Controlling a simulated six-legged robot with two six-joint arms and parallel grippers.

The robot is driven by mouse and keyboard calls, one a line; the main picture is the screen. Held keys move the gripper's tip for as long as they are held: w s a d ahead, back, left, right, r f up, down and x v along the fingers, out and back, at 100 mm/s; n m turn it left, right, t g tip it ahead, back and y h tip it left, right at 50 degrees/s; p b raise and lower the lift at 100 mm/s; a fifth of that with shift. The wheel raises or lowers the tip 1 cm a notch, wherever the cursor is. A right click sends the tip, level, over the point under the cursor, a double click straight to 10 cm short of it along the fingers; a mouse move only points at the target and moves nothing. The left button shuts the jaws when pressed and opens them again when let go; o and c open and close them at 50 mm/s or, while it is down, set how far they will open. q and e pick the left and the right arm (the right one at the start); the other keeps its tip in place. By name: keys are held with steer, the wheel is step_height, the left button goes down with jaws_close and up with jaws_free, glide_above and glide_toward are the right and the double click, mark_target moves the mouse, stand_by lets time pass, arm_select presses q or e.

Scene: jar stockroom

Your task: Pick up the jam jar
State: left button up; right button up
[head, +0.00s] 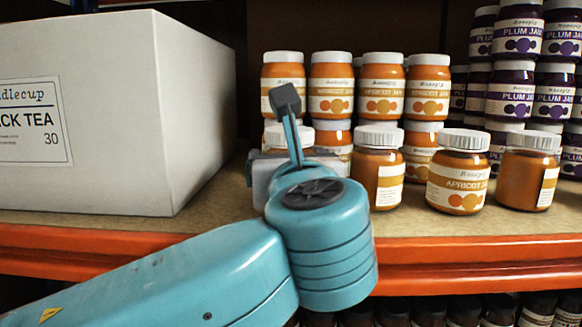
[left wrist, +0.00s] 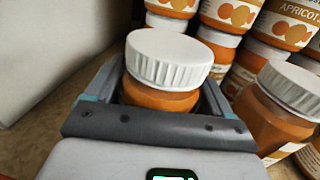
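An apricot jam jar (left wrist: 165,98) with a white ribbed lid stands between the two fingers of my left gripper (left wrist: 160,98) in the left wrist view. The fingers lie on either side of its body, below the lid. I cannot tell whether they touch the glass. In the head view the left gripper (head: 284,165) is at the shelf's front row, and my arm hides most of this jar, with part of its white lid (head: 300,134) showing. The jar looks upright; its base is hidden. My right gripper is not in view.
A large white tea carton (head: 185,110) stands left of the gripper. Close on the right are three front apricot jars (head: 377,170), (head: 458,175), (head: 528,172). Stacked apricot jars (head: 384,88) stand behind, and stacked plum jars (head: 512,95) back right. An orange shelf edge (head: 470,275) runs in front.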

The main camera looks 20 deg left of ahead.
arm_select(q)
steer(key=c, duration=0.3)
step_height(320, 180, up, 8)
steer(key=shift+f+p, duration=0.15)
steer(key=shift+p, duration=0.8)
steer(key=shift+c, duration=0.2)
steer(key=shift+r, duration=0.75)
steer(key=shift+w+r, duration=0.15)
steer(key=shift+r, duration=0.2)
steer(key=shift+a, duration=0.1)
